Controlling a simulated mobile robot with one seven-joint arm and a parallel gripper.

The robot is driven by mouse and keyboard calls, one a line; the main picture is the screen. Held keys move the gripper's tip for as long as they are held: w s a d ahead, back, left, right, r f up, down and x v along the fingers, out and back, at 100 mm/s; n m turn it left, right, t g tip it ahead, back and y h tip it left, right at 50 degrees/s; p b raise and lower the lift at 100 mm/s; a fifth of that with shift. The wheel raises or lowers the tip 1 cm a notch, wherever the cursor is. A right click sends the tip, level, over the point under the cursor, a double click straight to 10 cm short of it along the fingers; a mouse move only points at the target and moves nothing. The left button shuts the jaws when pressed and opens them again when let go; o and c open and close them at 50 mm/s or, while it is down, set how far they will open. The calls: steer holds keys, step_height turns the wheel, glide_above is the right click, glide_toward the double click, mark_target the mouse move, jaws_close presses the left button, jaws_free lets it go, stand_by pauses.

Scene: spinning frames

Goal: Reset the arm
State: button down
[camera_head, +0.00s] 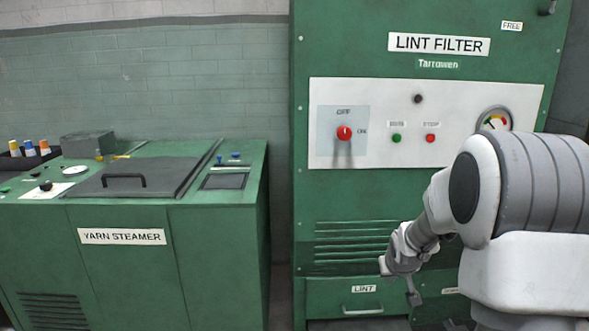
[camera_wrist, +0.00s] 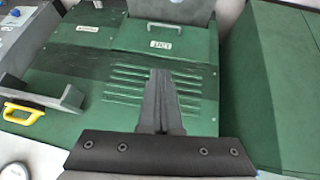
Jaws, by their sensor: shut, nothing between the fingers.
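My arm reaches in from the right in the head view, folded in front of the green lint filter cabinet (camera_head: 380,200). My gripper (camera_head: 413,298) hangs low before the cabinet's louvres and lint drawer (camera_head: 345,310), partly overlapping them in the picture. In the wrist view my gripper (camera_wrist: 158,75) shows its two dark fingers side by side, shut and empty. Beyond them are the cabinet's vent slots (camera_wrist: 130,85) and the drawer with an upside-down LINT label (camera_wrist: 161,45). I see no contact between fingers and cabinet.
A white control panel (camera_head: 380,150) carries a red knob (camera_head: 344,132), green and red buttons and a gauge. A green yarn steamer (camera_head: 120,250) with a grey lid stands at the left. A yellow handle (camera_wrist: 22,114) shows in the wrist view. A narrow gap separates the machines.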

steer(key=s+a+r, duration=0.4)
steer(key=s+r, duration=0.4)
steer(key=s, duration=0.3)
steer(key=s+a+r, duration=0.4)
steer(key=s+r, duration=0.4)
steer(key=s, duration=0.3)
steer(key=s+a+g+y, duration=0.1)
steer(key=s+a, duration=0.1)
steer(key=s, duration=0.9)
step_height(320, 180, up, 24)
steer(key=p, duration=2.3)
steer(key=shift+f, duration=0.15)
